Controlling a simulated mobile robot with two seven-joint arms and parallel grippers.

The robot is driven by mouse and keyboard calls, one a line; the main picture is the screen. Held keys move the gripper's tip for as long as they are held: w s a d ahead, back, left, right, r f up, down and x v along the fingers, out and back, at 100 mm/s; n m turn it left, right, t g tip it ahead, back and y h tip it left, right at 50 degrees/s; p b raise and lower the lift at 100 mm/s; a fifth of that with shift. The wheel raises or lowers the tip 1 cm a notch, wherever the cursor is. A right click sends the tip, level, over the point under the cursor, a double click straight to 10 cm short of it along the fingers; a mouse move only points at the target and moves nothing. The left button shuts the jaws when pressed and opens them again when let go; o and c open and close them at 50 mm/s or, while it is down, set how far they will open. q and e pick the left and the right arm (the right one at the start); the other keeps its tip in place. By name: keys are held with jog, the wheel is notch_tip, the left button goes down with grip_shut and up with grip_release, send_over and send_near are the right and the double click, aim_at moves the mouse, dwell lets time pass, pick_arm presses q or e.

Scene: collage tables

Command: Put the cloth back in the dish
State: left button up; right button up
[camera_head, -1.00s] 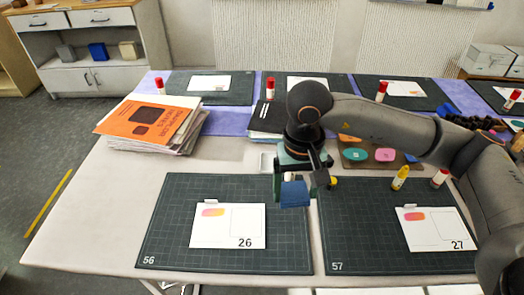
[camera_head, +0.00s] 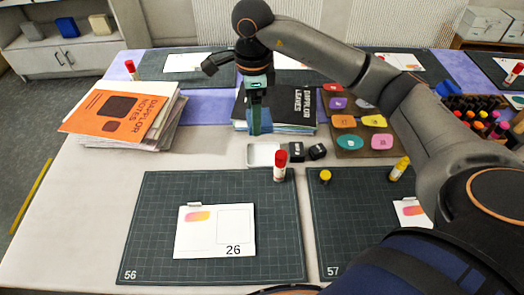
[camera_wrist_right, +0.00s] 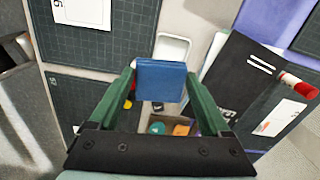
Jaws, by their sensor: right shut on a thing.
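The cloth is a small blue folded block (camera_wrist_right: 160,82) in the right wrist view. My right gripper (camera_wrist_right: 158,76) is shut on it, with a green finger on each side. In the head view my right gripper (camera_head: 255,128) hangs in front of the dark book pile, just behind the dish. The cloth is not discernible there. The dish is a shallow white rectangular tray (camera_head: 263,154) on the table, and it appears empty. In the right wrist view the dish (camera_wrist_right: 173,45) shows just beyond the cloth, partly covered by it. My left gripper is not in view.
A red-capped glue stick (camera_head: 280,168) stands close to the dish's front right. Small black blocks (camera_head: 297,152) lie to its right. The book pile (camera_head: 300,112) is behind; an orange-topped paper stack (camera_head: 120,115) is left. Cutting mat 56 (camera_head: 155,225) lies in front.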

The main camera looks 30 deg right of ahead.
jog(key=w+d+f+m+b, duration=0.1)
jog(key=f+m, duration=0.2)
jog(key=m, duration=0.2)
jog(key=w+d+f+m+b, duration=0.1)
jog(key=d+f+m, duration=0.1)
jog(key=f+m, duration=0.2)
jog(key=w+d+f+m+b, duration=0.1)
jog(key=f+m, duration=0.3)
jog(key=m, duration=0.2)
jog(key=shift+d, duration=0.25)
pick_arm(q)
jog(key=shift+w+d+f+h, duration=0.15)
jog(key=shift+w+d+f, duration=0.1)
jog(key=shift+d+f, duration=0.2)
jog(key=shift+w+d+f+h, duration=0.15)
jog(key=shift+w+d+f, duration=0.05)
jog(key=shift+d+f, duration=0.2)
pick_arm(e)
jog(key=shift+f, duration=2.05)
jog(key=o, duration=1)
jog(key=shift+f, duration=0.1)
jog(key=shift+r, duration=0.4)
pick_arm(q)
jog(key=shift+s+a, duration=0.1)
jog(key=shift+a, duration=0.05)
pick_arm(e)
notch_tip(320, 180, up, 12)
jog(key=shift+f, duration=0.25)
